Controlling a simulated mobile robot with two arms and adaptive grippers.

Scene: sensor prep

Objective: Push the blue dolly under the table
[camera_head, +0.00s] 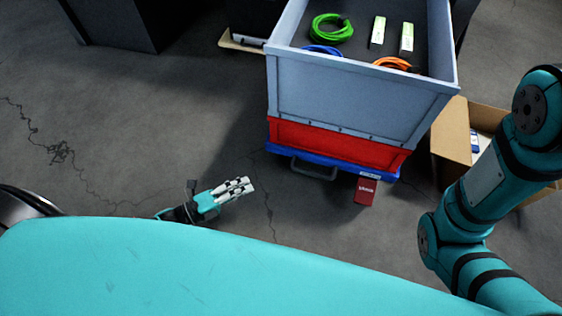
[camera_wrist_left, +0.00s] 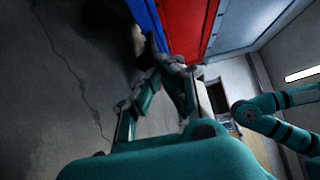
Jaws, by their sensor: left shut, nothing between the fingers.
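The blue dolly (camera_head: 327,163) shows as a thin blue edge with a grey handle, under a red crate (camera_head: 335,146) and a large grey-blue bin (camera_head: 352,98). In the left wrist view the dolly (camera_wrist_left: 147,22) is a blue strip beside the red crate (camera_wrist_left: 186,28). My left gripper (camera_head: 246,186) is shut and empty, in front of the dolly and left of its handle, apart from it in the head view. In the wrist view its fingertips (camera_wrist_left: 172,66) point toward the dolly's edge. My right gripper is out of view. I cannot make out a table.
The bin holds a green cable (camera_head: 330,27), an orange cable (camera_head: 392,63) and white-green packs. A red tag (camera_head: 365,191) hangs at the dolly's front. An open cardboard box (camera_head: 452,134) stands to the right. A dark cabinet (camera_head: 112,22) is at upper left.

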